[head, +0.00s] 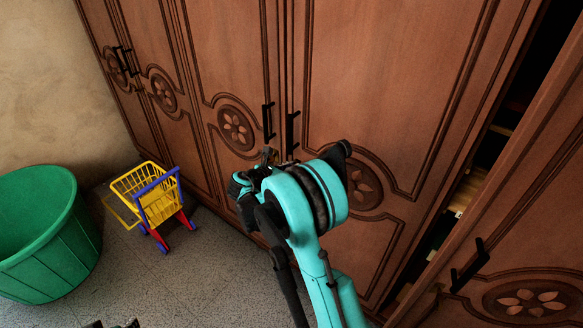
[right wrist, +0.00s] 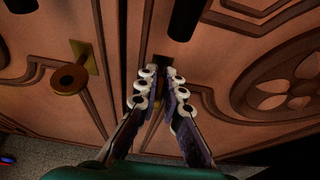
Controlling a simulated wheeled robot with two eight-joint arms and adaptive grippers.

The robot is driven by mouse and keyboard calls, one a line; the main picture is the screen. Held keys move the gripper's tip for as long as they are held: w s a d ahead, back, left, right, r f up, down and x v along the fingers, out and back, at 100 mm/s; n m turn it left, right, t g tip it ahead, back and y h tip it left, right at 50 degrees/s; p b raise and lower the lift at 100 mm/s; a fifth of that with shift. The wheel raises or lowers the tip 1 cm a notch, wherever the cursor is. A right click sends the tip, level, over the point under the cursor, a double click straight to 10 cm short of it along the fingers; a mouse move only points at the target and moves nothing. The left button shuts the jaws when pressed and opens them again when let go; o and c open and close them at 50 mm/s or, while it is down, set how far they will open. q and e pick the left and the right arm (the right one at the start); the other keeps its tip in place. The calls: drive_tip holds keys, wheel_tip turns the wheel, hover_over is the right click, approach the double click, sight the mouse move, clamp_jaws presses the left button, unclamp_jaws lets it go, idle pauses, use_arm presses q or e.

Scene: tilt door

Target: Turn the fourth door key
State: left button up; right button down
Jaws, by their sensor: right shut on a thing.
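The wardrobe's brown wooden fourth door (head: 375,70) has a black handle (head: 291,133). My right gripper (right wrist: 157,88) is low on that door, below the handle, which also shows in the right wrist view (right wrist: 187,18). Its fingers are closed together on the fourth door key, at a brass plate (right wrist: 159,68); the fingers hide most of the key. The neighbouring door's key (right wrist: 68,78), with a round head, stands free to the left. Only small dark tips at the bottom edge may be my left gripper (head: 112,325).
A yellow and blue toy cart (head: 150,200) stands on the grey floor near the doors. A green tub (head: 45,240) is at the far left. The rightmost door (head: 520,200) stands out from the wardrobe, with a dark gap beside it.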

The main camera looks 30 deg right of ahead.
drive_tip(key=shift+t, duration=0.3)
drive_tip(key=m+t+b, duration=0.1)
drive_tip(key=m+t, duration=0.1)
drive_tip(key=m, duration=0.2)
drive_tip(key=s+f+m+t+b, duration=0.1)
drive_tip(key=m+t, duration=0.1)
drive_tip(key=m, duration=0.2)
drive_tip(key=m+t, duration=0.3)
drive_tip(key=m, duration=0.2)
drive_tip(key=shift+s+d+f+b, duration=0.2)
drive_tip(key=shift+d+b, duration=0.1)
drive_tip(key=shift+b, duration=0.1)
drive_tip(key=shift+m, duration=0.3)
idle(0.5)
drive_tip(key=c, duration=1.7)
unclamp_jaws()
